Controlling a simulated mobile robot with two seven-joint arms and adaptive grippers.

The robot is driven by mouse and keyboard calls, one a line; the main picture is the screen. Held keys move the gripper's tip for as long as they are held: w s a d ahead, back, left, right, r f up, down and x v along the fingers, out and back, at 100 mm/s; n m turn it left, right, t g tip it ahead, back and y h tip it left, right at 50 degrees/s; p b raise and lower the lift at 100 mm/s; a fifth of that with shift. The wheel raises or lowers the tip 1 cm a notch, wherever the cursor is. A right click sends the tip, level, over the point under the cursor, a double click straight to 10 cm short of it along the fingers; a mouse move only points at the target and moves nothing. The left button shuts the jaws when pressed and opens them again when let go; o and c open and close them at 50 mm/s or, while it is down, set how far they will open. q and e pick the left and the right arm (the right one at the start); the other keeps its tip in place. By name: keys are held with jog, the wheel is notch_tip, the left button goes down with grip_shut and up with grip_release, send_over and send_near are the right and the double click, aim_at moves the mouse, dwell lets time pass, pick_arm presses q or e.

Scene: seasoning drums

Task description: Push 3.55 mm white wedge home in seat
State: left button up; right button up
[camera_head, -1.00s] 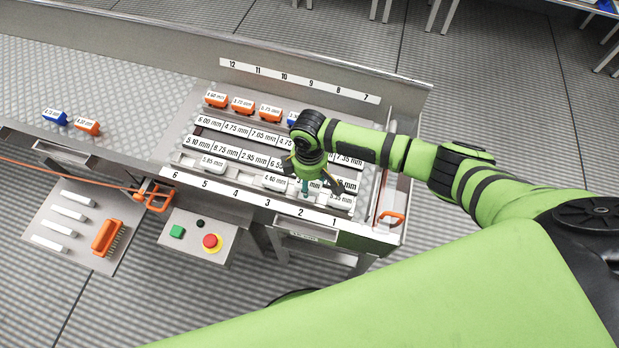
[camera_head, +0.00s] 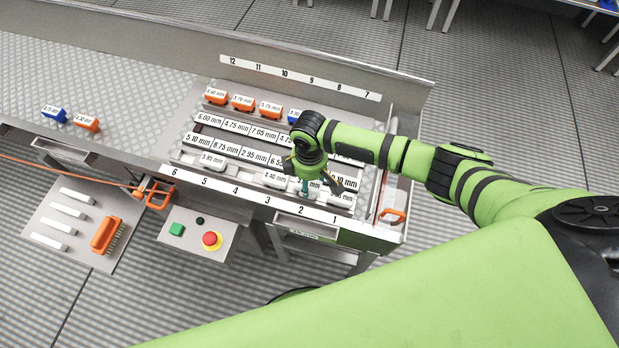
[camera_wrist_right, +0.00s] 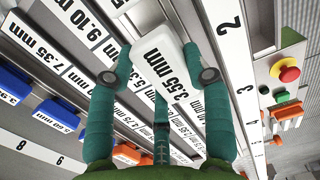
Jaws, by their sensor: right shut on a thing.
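The 3.55 mm white wedge (camera_wrist_right: 166,62) shows large in the right wrist view, with its label facing the camera. In the head view it is mostly hidden behind my right gripper (camera_head: 312,184), in the front row above the numbered strip, near numbers 2 and 3. In the wrist view my right gripper (camera_wrist_right: 158,76) has a fingertip on each side of this wedge and is shut on it. The wedge's underside is hidden, so I cannot tell how deep it sits in its seat. My left gripper is not in view.
A 6.40 mm white wedge (camera_head: 275,179) stands just left of my gripper, and another white wedge (camera_head: 341,200) just right. Rows of labelled white wedges (camera_head: 226,149) lie behind. Orange wedges (camera_head: 243,103) stand at the back. A red stop button (camera_head: 211,240) is in front.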

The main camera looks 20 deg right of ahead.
jog(key=shift+f+b, duration=0.55)
jog(key=shift+f, duration=0.45)
jog(key=o, duration=1.4)
jog(key=shift+c, duration=0.2)
notch_tip(320, 180, up, 12)
jog(key=shift+r, duration=0.1)
